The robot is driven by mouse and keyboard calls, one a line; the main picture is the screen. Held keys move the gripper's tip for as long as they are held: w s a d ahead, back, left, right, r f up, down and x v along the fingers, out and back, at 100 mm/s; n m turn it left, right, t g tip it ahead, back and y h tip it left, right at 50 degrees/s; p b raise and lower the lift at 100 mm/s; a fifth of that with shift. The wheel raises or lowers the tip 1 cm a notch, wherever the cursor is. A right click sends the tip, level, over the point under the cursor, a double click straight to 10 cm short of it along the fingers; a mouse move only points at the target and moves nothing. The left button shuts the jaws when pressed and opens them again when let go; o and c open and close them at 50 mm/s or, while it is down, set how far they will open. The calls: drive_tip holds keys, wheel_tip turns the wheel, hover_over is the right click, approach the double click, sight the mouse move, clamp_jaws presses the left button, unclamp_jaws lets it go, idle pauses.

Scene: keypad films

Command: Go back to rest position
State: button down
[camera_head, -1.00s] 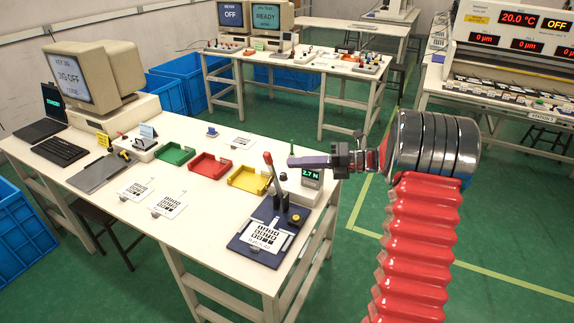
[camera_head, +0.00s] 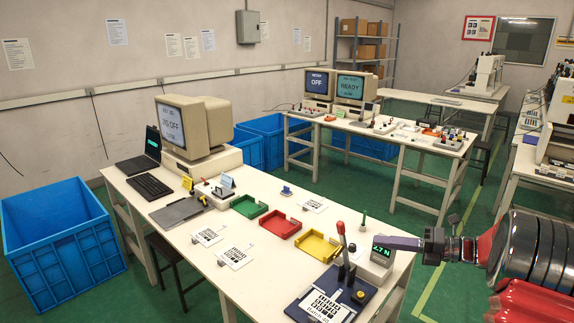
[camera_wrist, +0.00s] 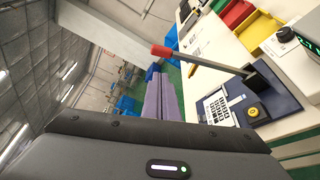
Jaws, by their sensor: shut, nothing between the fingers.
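My gripper (camera_head: 400,243) is at the right of the head view, at the end of my red and dark arm. Its purple fingers are shut with nothing between them. They point left, beside the small display box (camera_head: 379,259) at the near right end of the white table (camera_head: 262,262). In the wrist view the purple fingers (camera_wrist: 162,100) lie together. The press jig with its red-tipped lever (camera_head: 341,240) stands on a dark blue base just left of the gripper. A keypad film (camera_head: 326,306) lies on that base. The gripper looks apart from the jig.
Green (camera_head: 249,206), red (camera_head: 283,225) and yellow (camera_head: 318,246) trays stand along the table, with two white cards to their left. An old computer (camera_head: 185,125) is at the far end. A blue bin (camera_head: 62,238) stands at left.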

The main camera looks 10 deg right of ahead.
drive_tip(key=s+f+n+g+h, duration=0.2)
drive_tip(key=s+f+n, duration=0.2)
drive_tip(key=f+n, duration=0.35)
drive_tip(key=s+a+f+n+g+h, duration=0.1)
drive_tip(key=s+a+n+g+h, duration=0.4)
drive_tip(key=s+n, duration=0.45)
drive_tip(key=s+a+r+n+t+h, duration=0.2)
drive_tip(key=s+a+r+n+h, duration=0.1)
drive_tip(key=s+a+r+n, duration=0.3)
drive_tip(key=s+a+r+n+t+h, duration=0.2)
drive_tip(key=s+a+r+n+h, duration=0.2)
drive_tip(key=s+a+r+n, duration=0.3)
drive_tip(key=shift+s+a+n, duration=0.2)
drive_tip(key=shift+s+n, duration=1.65)
drive_tip(key=shift+n, duration=1.65)
